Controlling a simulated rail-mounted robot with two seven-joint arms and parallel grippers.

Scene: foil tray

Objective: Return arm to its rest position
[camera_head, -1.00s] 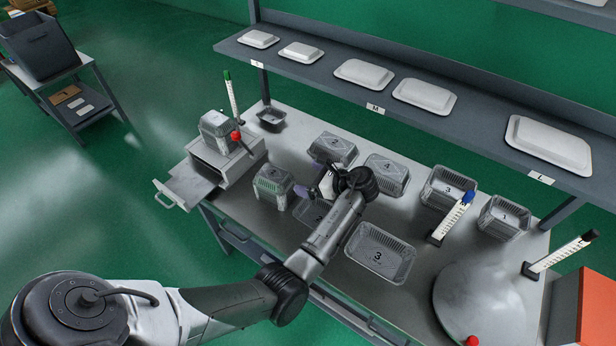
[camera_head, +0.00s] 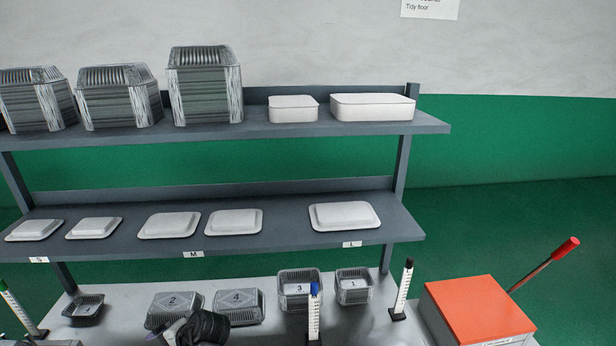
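My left gripper (camera_head: 173,334) shows only in part at the bottom edge, with the black wrist joint (camera_head: 205,328) beside it. It is over the table just in front of the tray marked 2 (camera_head: 172,307). I cannot tell whether its fingers are open or shut, or whether it touches that tray. The rest of my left arm is below the frame. My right gripper is out of view.
The tray marked 4 (camera_head: 239,306) is right of the wrist. Trays marked 3 (camera_head: 300,287) and 1 (camera_head: 353,286) stand farther right. A small dark tray (camera_head: 86,309) is at left. A shelf (camera_head: 275,232) holds white lids behind. An orange-topped box (camera_head: 480,309) is right.

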